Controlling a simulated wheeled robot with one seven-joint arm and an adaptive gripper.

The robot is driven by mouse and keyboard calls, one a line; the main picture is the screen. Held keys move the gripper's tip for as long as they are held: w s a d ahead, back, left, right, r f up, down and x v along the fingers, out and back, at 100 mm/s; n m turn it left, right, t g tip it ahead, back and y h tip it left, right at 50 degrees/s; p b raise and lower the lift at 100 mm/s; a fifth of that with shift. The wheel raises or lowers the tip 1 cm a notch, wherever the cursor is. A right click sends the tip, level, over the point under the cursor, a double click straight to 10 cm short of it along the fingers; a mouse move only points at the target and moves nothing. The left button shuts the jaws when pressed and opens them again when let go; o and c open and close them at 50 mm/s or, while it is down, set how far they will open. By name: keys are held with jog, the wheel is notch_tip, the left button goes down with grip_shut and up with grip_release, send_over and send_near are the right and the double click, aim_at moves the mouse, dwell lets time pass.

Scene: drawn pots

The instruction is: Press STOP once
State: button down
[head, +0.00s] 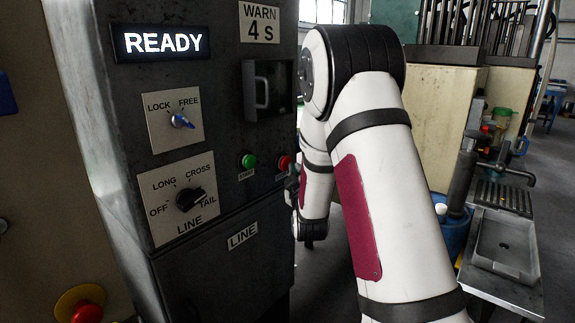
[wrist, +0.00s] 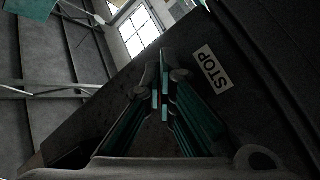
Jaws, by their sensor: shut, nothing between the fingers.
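The red button (head: 284,162) is on the front of the dark cabinet (head: 215,275), to the right of a green button (head: 249,161). A small label below the red button is too small to read in the head view. In the wrist view the STOP label (wrist: 212,69) is to the right of my gripper (wrist: 161,80). My gripper's fingers are together and empty, pointing at the cabinet face.
The display (head: 162,42) reads READY and a plate (head: 259,23) reads WARN 4 S. A LOCK/FREE knob (head: 182,121) and a LINE selector (head: 190,199) are left of the buttons. A handle (head: 262,91) is above them. A red mushroom button (head: 87,312) is at lower left.

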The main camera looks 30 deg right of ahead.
jog(key=shift+s+d, duration=0.15)
jog(key=shift+s, duration=0.2)
jog(key=shift+s+d+p, duration=0.15)
jog(key=shift+s+d, duration=0.15)
jog(key=shift+s, duration=0.5)
jog(key=shift+s+d+p, duration=0.15)
jog(key=shift+s+d, duration=0.1)
jog(key=shift+s, duration=0.5)
jog(key=shift+s+d+p, duration=0.15)
jog(key=shift+s+d, duration=0.15)
jog(key=shift+s, duration=0.5)
jog(key=s+a+r+m+g+y, duration=0.1)
jog(key=s+a+r+g+y, duration=0.2)
jog(key=s+a, duration=0.35)
jog(key=s+a+r+m+g+y, duration=0.2)
jog(key=s+a+r+g+y, duration=0.1)
jog(key=a, duration=0.6)
jog(key=s+a+g+y, duration=0.1)
jog(key=s+a+g, duration=0.2)
jog(key=s, duration=1)
jog(key=s+a+m+g+y, duration=0.1)
jog(key=s+a+g, duration=0.2)
jog(key=s, duration=1)
jog(key=a, duration=0.3)
jog(key=shift+a+m+g+p, duration=0.15)
jog(key=shift+m+g+p, duration=0.15)
jog(key=shift+p, duration=0.1)
